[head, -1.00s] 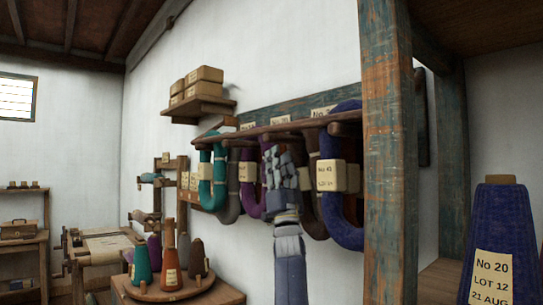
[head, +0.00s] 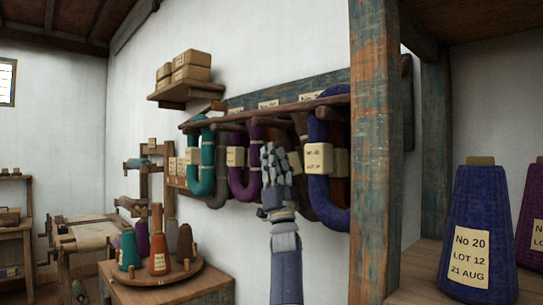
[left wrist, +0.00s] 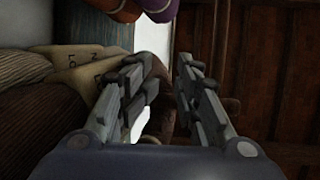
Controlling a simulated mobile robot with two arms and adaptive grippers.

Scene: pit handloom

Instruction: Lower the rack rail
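The rack rail (head: 225,118) is a long brown wooden bar along the wall rack, with short pegs. Hanks hang under it: a teal hank (head: 195,160), a purple hank (head: 240,175), a blue hank (head: 319,180), and grey and brown ones. My left gripper (head: 272,152) is in front of the hanks, below the rail, pointing up. It hides part of the hanks behind it. In the left wrist view the two fingers (left wrist: 165,65) stand apart, with no object clearly held between them. My right gripper is not in view.
A blue-and-brown post (head: 372,150) stands close on the right, with a shelf and a blue cone (head: 478,230) beyond. A round tray (head: 188,275) of cones is at lower left. A wall shelf (head: 185,92) with boxes is above the rack's left end.

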